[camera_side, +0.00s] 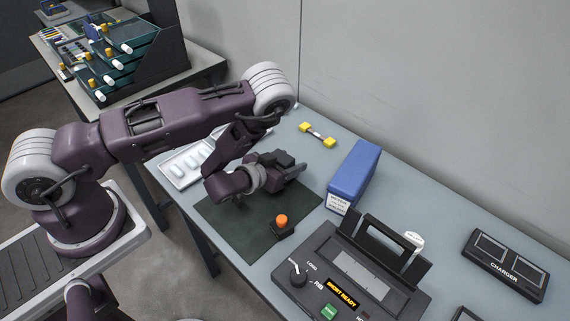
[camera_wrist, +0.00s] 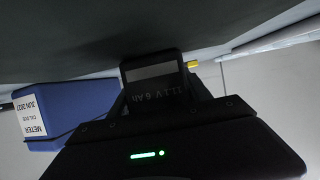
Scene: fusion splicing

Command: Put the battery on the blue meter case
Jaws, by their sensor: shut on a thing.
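The battery (camera_wrist: 153,70), a dark block marked 11.1 V 6 Ah, is between my gripper's fingers in the wrist view. My gripper (camera_side: 294,170) is shut on it, held roughly level above the dark mat; in the side view the battery is hard to tell from the dark fingers. The blue meter case (camera_side: 355,172) stands upright on the bench, to the right of my gripper and apart from it. It also shows in the wrist view (camera_wrist: 85,100), upside down, with its white METER label at the left.
A black splicer (camera_side: 345,285) with a raised lid stands in front of the case. An orange-topped black piece (camera_side: 282,223) is on the mat (camera_side: 233,222). A yellow-ended part (camera_side: 317,135) lies behind, a white tray (camera_side: 180,172) left. The charger (camera_side: 505,265) is far right.

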